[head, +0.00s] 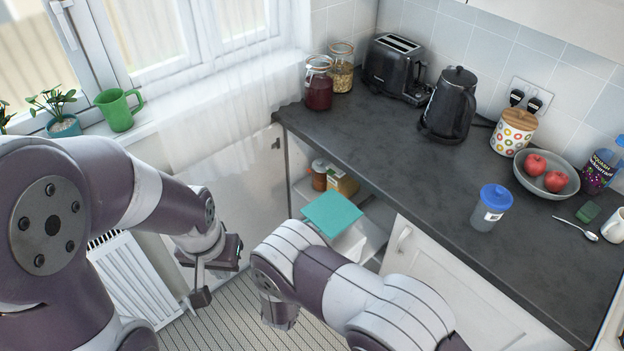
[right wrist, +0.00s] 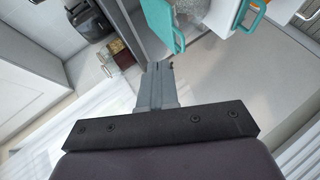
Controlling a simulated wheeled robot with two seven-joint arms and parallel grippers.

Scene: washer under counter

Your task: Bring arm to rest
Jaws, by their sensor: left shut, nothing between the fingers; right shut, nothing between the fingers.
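My left gripper (head: 197,299) hangs at the end of the left arm in the head view, pointing down over the floor. It is shut and empty, clear of the counter. My right arm crosses the lower middle of the head view in front of the cabinet; its fingertips cannot be made out there. In the right wrist view my right gripper (right wrist: 158,78) is shut with nothing between its fingers. Teal items (right wrist: 165,24) lie beyond its tips in that view.
The cabinet under the dark counter (head: 440,185) is open, with a teal-topped item (head: 333,214), a jar and a box inside. A white radiator (head: 135,280) stands at left. A kettle (head: 450,105), toaster (head: 396,68) and fruit bowl (head: 546,181) stand on the counter.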

